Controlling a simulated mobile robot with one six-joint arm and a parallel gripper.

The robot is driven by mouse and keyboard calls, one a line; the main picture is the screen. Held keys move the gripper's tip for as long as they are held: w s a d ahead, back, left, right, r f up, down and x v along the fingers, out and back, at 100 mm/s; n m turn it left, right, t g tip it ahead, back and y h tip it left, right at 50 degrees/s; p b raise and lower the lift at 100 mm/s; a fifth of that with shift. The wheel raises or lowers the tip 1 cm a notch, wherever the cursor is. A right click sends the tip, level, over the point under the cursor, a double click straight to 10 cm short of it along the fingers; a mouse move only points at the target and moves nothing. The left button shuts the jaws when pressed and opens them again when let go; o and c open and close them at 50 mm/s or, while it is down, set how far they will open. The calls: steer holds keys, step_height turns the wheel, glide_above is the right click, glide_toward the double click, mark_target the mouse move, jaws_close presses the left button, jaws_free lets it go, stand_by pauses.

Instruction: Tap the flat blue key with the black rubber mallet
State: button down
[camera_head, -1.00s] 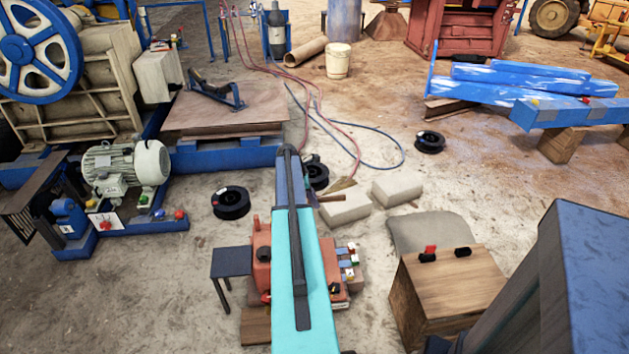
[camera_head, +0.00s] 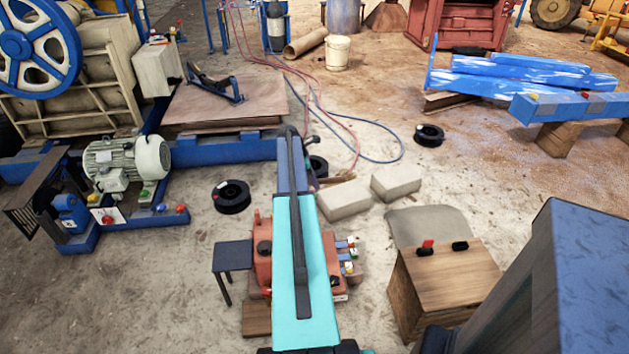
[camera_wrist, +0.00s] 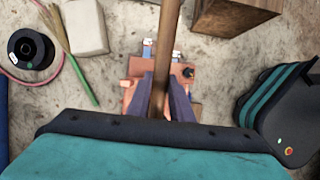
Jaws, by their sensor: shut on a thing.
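My gripper (camera_wrist: 165,100) shows in the wrist view, its two dark bluish fingers shut on a brown wooden handle (camera_wrist: 171,30). The handle runs up out of the top of the picture, so the mallet's black head is not seen. Below the fingers in the wrist view is an orange machine (camera_wrist: 136,67), which also shows in the head view (camera_head: 263,262). Small blue pieces (camera_head: 341,244) sit at its right side, among white, yellow and red bits. I cannot tell which one is the flat blue key.
A wooden crate (camera_head: 445,290) stands right of the orange machine, a small dark table (camera_head: 233,255) to its left. Pale blocks (camera_head: 345,199), black reels (camera_head: 232,196) and hoses lie beyond. The motor (camera_head: 128,160) is at left. Bare ground lies between.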

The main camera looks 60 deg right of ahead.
step_height(320, 180, down, 12)
steer(key=b, duration=0.3)
step_height(320, 180, up, 5)
steer(key=p, duration=0.2)
steer(key=shift+r+p, duration=0.15)
steer(key=shift+p, duration=0.25)
steer(key=shift+w, duration=0.1)
